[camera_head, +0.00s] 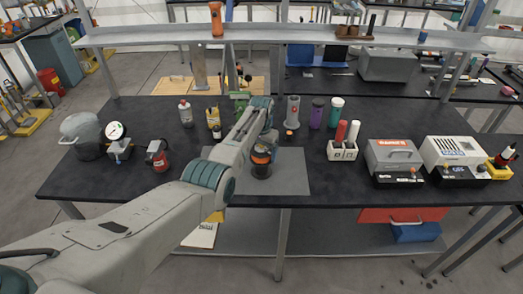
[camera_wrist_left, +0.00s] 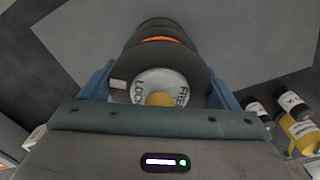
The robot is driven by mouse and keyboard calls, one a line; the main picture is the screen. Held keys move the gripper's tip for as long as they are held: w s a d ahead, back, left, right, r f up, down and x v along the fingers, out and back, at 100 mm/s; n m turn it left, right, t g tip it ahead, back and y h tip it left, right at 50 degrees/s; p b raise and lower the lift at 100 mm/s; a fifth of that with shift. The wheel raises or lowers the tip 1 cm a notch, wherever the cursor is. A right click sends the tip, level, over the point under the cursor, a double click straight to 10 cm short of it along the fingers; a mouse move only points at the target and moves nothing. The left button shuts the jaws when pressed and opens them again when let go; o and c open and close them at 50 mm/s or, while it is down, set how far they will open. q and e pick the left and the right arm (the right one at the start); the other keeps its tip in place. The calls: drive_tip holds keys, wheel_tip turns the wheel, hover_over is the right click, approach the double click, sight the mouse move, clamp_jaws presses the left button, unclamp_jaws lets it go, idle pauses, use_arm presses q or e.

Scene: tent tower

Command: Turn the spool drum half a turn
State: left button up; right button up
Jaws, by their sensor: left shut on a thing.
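The spool drum (camera_head: 261,170) is a dark upright cylinder with an orange band, standing on the grey mat (camera_head: 292,178) on the black bench. My left gripper (camera_head: 265,146) reaches down onto it from above and is shut on it. In the left wrist view the drum (camera_wrist_left: 158,45) shows its dark flange, orange band and a white face lettered LOCK and FREE around a yellow centre. The blue fingers of the left gripper (camera_wrist_left: 160,85) lie on both sides of the drum. The gripper body hides part of the face. My right gripper is not in view.
A yellow bottle (camera_head: 213,117) stands behind left. The bench front right of the mat is fairly clear.

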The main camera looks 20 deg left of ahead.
use_arm(q)
drive_tip(key=m, duration=0.4)
drive_tip(key=shift+m+p, duration=0.3)
drive_tip(key=m, duration=0.3)
drive_tip(key=shift+m, duration=0.4)
drive_tip(key=m, duration=0.8)
drive_tip(key=shift+m, duration=0.4)
drive_tip(key=o, duration=0.9)
